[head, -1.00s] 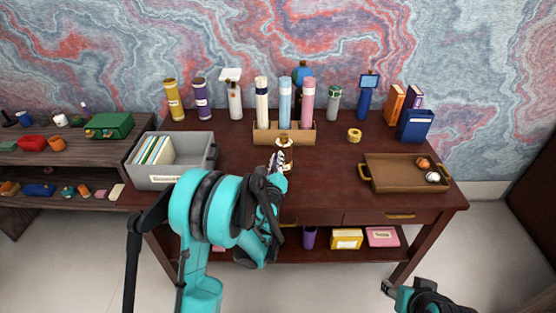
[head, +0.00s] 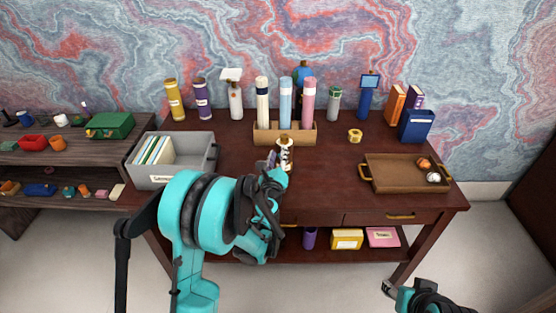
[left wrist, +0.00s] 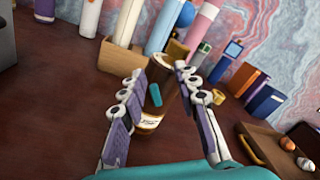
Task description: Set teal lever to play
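The device also stands on the desk in the head view (head: 284,147), where the lever is not discernible. My left gripper (left wrist: 159,73) is open, with one finger on each side of the device and lever. Gaps show on both sides, so it does not look gripped. In the head view my left gripper (head: 274,164) is partly hidden by my arm. My right gripper (head: 390,288) is low at the right, away from the desk top; its opening is unclear.
A wooden holder (head: 265,138) with several tubes stands just behind the device. A grey bin (head: 170,181) is at the left, a brown tray (head: 390,188) at the right. A yellow ring (head: 355,135) lies between. The desk is clear between the device and the tray.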

